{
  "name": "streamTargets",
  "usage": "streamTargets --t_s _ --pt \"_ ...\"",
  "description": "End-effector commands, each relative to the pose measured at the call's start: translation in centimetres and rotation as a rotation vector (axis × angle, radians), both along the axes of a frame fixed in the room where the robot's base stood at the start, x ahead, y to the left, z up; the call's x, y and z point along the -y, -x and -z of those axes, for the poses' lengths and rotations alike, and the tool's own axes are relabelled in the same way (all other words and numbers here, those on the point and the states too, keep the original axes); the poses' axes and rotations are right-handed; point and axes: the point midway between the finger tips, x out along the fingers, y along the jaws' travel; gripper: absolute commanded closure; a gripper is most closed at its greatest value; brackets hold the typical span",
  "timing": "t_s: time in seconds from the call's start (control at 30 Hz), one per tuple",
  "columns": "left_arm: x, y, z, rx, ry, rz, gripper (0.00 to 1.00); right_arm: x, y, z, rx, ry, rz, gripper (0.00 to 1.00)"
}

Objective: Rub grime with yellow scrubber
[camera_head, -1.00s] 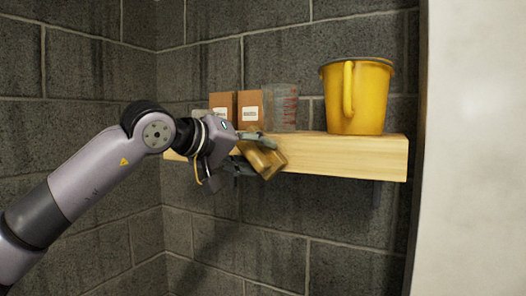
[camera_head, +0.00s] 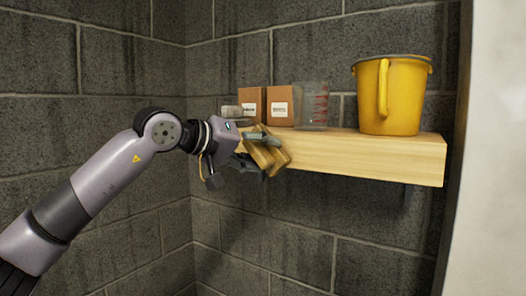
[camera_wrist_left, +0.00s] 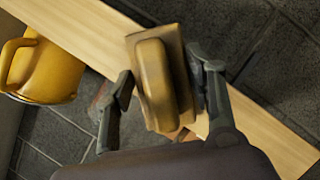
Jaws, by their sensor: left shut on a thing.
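The yellow-brown scrubber (camera_head: 273,155) is a block with a raised handle on a flat base. My left gripper (camera_head: 262,150) is shut on it, at the front of the shelf's left part in the head view. In the left wrist view the scrubber (camera_wrist_left: 157,85) sits tilted between the two fingers (camera_wrist_left: 166,84). I cannot tell whether it touches the shelf. Dark streaks mark the grey block wall (camera_head: 115,125), but I cannot tell which patch is the grime. My right gripper is not in view.
The wooden shelf (camera_head: 365,160) holds a yellow bucket (camera_head: 400,98) at right, a clear measuring cup (camera_head: 311,106) with red marks, and two brown boxes (camera_head: 280,105). A pale wall edge (camera_head: 485,150) stands at right. The space below the shelf is clear.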

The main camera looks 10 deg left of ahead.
Motion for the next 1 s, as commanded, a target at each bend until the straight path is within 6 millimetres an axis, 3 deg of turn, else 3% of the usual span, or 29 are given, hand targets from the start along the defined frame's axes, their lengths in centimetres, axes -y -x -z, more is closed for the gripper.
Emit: streamTargets --t_s 0.17,0.7,1.0 --pt "-0.1 0.3 0.0 0.002 0.001 0.001 0.73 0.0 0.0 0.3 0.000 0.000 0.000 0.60" --pt "-2.0 5.1 0.1 0.003 0.001 0.002 0.73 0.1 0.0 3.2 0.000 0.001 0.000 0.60" --pt "-2.2 5.6 -0.1 0.001 0.001 0.001 0.73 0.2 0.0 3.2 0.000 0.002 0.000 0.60"
